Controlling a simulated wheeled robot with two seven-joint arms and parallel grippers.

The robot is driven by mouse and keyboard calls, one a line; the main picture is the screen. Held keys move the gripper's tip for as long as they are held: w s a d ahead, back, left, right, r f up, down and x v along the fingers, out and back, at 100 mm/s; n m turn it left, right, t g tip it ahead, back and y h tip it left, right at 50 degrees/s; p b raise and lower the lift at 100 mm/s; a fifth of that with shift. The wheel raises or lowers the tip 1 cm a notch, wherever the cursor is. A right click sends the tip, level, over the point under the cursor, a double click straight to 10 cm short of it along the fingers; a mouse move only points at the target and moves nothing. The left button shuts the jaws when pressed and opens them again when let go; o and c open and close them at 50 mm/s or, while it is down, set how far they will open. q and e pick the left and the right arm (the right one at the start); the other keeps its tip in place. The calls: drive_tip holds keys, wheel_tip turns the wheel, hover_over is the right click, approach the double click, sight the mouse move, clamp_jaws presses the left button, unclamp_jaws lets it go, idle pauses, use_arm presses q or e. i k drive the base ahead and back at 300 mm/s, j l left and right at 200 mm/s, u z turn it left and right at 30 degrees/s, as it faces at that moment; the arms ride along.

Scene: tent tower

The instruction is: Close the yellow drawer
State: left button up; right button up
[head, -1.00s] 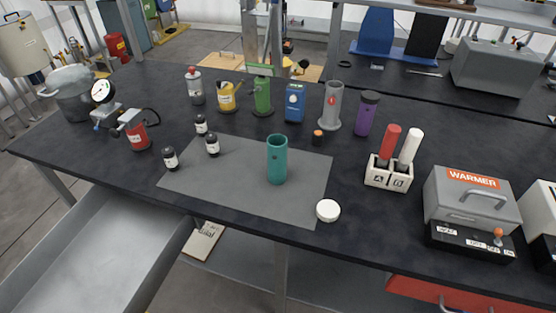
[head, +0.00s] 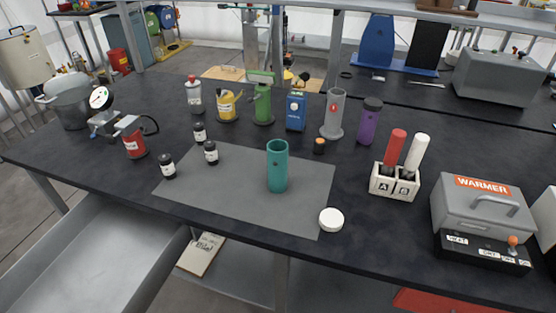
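No yellow drawer front shows in the head view. A grey metal drawer (head: 95,262) stands pulled out under the left part of the dark workbench (head: 80,150). Its inside looks empty, and its front lies beyond the picture's lower edge, so its front colour is hidden. A red drawer front (head: 440,302) shows in part under the bench at the lower right. Neither of my grippers is in view.
On the bench are a grey mat (head: 225,195) with a teal cylinder (head: 277,167), a white lid (head: 331,219), several small dark bottles, an A/B holder (head: 394,184) and a grey warmer (head: 484,205). A clipboard (head: 201,254) lies below, right of the open drawer.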

sight(105, 255)
drive_tip(key=k, duration=0.1)
drive_tip(key=k+j+u, duration=0.2)
drive_tip(key=u, duration=0.25)
drive_tip(key=k+j+u, duration=0.4)
drive_tip(key=i+l+u, duration=0.1)
drive_tip(key=u, duration=0.95)
